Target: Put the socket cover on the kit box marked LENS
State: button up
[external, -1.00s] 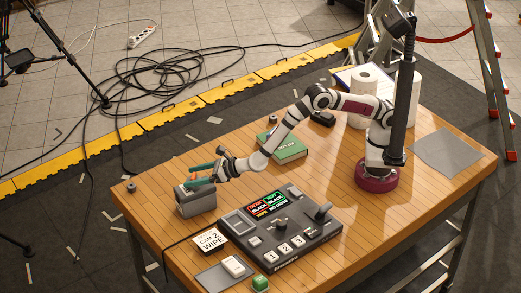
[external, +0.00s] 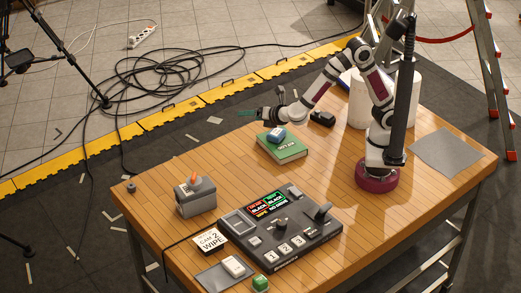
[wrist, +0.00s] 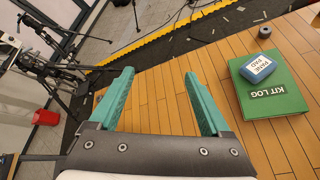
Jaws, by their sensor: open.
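A grey box (external: 197,203) stands at the left of the table, its front marking too small to read. A small orange piece (external: 193,179) sticks up at its top; whether it is the socket cover, and whether it sits on or in the box, I cannot tell. My gripper (external: 246,113) is raised well behind and to the right of the box, apart from it. In the wrist view the teal fingers of my gripper (wrist: 158,88) are spread with nothing between them. The box is out of the wrist view.
A green KIT LOG book (external: 286,149) carries a blue pad (external: 277,134). A grey ring-like piece (wrist: 265,32) lies beyond it. Bare wood lies between box and book.

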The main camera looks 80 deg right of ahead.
jog(key=s+d+m+g+y, duration=0.1)
jog(key=s+d+m+g, duration=0.35)
jog(key=s+m, duration=0.45)
jog(key=s+d+m+g, duration=0.4)
jog(key=s+d+m, duration=0.25)
jog(key=s, duration=0.45)
jog(key=s+a+f+m+g+y, duration=0.1)
jog(key=s+a+m+y, duration=0.7)
jog(key=s+a+m, duration=0.3)
jog(key=shift+s+f, duration=0.15)
jog(key=shift+s, duration=0.55)
jog(key=shift+a+m+g, duration=0.1)
jog(key=shift+m+g, duration=0.15)
